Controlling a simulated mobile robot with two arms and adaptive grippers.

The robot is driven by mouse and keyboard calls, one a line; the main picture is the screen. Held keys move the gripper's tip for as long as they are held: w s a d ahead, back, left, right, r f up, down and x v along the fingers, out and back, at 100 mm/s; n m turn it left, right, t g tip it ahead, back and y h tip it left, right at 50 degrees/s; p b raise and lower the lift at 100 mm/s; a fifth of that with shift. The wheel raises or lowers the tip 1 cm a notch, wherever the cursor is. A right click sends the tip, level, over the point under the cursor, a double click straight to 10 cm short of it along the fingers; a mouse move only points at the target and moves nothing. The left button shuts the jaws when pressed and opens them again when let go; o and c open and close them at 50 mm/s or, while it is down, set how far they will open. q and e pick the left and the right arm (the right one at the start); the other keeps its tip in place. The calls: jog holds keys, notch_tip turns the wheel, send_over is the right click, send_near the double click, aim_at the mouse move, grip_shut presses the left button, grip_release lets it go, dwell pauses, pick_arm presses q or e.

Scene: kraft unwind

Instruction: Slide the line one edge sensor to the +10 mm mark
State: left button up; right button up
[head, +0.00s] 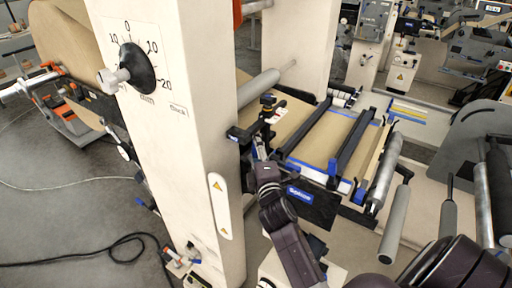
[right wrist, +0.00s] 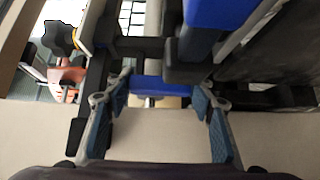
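My right gripper (head: 262,152) reaches up beside the white column to the near left side of the web table, just below a black sensor-like assembly (head: 268,108) on a bracket. I take this for the edge sensor, but cannot be sure. In the right wrist view my right gripper (right wrist: 161,95) is open, its two blue-padded fingers well apart. A small blue block (right wrist: 160,88) on dark hardware lies between the fingertips, with no clear contact. The +10 mm mark on the sensor's slide cannot be made out. My left gripper is not in view.
The white column (head: 180,140) carries a dial (head: 137,68) marked 0, 10, 20. Black crossbars (head: 352,145) span the kraft web (head: 325,135). Grey rollers (head: 394,225) stand to the right. In the right wrist view, a black star knob (right wrist: 61,38) and dark bars (right wrist: 190,62) crowd the fingers.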

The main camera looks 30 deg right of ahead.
jog(key=c, duration=0.7)
jog(key=shift+o, duration=0.2)
jog(key=shift+w+d+r, duration=0.1)
jog(key=shift+d, duration=0.45)
jog(key=o, duration=1.4)
jog(key=shift+w, duration=0.1)
jog(key=shift+o, duration=0.2)
jog(key=shift+a, duration=0.1)
jog(key=v, duration=1.2)
